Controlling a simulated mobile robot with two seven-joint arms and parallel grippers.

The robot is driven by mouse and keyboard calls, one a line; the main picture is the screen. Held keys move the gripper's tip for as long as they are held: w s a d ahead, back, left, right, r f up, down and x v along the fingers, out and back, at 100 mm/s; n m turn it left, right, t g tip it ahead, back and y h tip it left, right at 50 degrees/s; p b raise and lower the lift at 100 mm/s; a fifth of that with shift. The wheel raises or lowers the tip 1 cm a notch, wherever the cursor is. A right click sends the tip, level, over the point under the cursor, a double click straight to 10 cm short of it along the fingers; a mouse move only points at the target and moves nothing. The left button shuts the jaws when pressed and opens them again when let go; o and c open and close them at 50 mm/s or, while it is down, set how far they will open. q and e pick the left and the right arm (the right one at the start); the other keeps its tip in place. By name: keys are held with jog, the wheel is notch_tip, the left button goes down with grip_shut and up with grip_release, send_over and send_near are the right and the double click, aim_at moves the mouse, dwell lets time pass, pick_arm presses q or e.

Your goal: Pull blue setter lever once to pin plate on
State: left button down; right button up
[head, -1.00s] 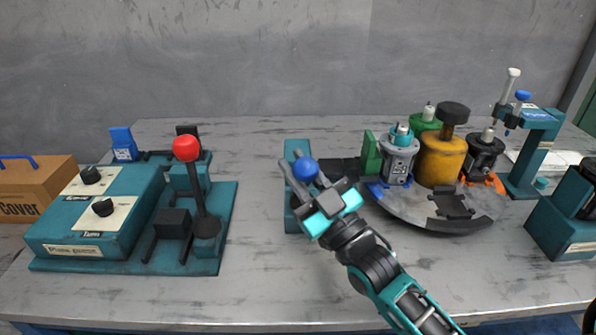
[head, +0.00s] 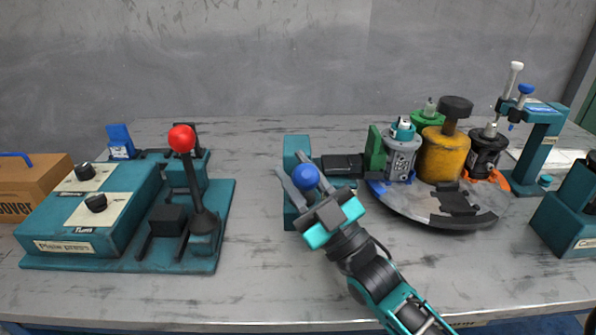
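The blue setter lever's round blue knob (head: 305,178) stands in front of a teal stand (head: 297,148) at the middle of the table. My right gripper (head: 299,174) reaches in from the lower right, with its two fingers on either side of the knob. A gap shows between the left finger and the knob, so it looks open. The lever's shaft is hidden behind the knob and gripper. A black block (head: 342,166) lies between the stand and an upright green plate (head: 376,152) beside a grey motor body (head: 402,160). My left gripper is not in view.
A round turntable (head: 411,208) carries several motor units and a yellow cylinder (head: 443,158). A red-knobbed lever (head: 182,139) and teal control box (head: 95,215) stand left. A teal press (head: 540,150) is at the right. The table's front left-centre is clear.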

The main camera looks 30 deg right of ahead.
jog(key=shift+o, duration=0.7)
jog(key=s+d, duration=0.3)
jog(key=s, duration=0.9)
jog(key=shift+s+d+f+p, duration=0.2)
jog(key=shift+d+f+p, duration=0.1)
jog(key=shift+d+p, duration=0.1)
